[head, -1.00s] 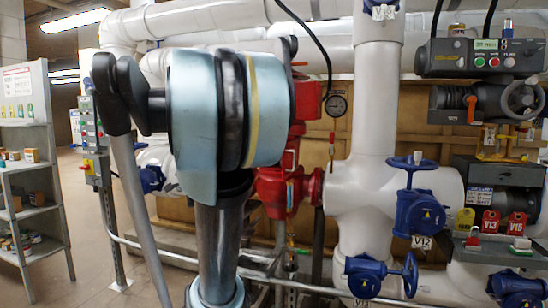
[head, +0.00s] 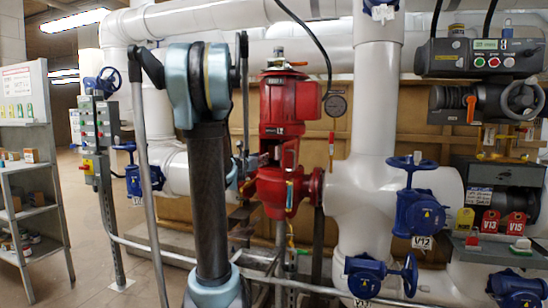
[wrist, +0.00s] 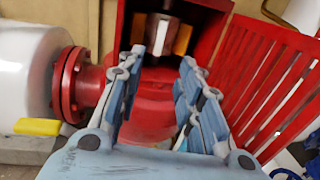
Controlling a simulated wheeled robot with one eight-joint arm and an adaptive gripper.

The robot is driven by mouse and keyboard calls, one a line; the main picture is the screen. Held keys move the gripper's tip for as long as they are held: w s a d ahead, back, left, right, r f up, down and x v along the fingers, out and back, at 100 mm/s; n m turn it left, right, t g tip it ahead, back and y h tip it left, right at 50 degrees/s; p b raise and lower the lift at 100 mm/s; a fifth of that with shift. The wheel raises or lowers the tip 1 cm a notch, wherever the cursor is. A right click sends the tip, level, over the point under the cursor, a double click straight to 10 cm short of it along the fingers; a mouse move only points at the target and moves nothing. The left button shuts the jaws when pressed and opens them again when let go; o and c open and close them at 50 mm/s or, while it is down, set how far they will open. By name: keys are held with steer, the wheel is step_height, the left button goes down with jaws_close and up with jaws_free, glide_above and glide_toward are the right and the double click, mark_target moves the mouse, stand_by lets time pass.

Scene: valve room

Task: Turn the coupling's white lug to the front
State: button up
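In the wrist view the coupling (wrist: 160,32) sits inside a red open-fronted housing (wrist: 208,25) at the top. My gripper (wrist: 156,72) is open and empty. Its two blue-grey fingers point toward the housing, with the coupling beyond and between the tips, apart from them. In the head view the red pump (head: 284,110) stands behind my arm, and the coupling cannot be made out there.
A red slatted guard (wrist: 275,75) stands close on the right in the wrist view. A red flange (wrist: 80,85) and white pipe (wrist: 28,75) lie left. In the head view blue valves (head: 420,212) and a control box (head: 480,58) are right, a shelf (head: 30,180) left.

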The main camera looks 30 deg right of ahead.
mark_target(276, 153)
steer(key=x, duration=1.5)
steer(key=shift+w+d, duration=0.25)
steer(key=shift+d, duration=0.05)
jaws_close()
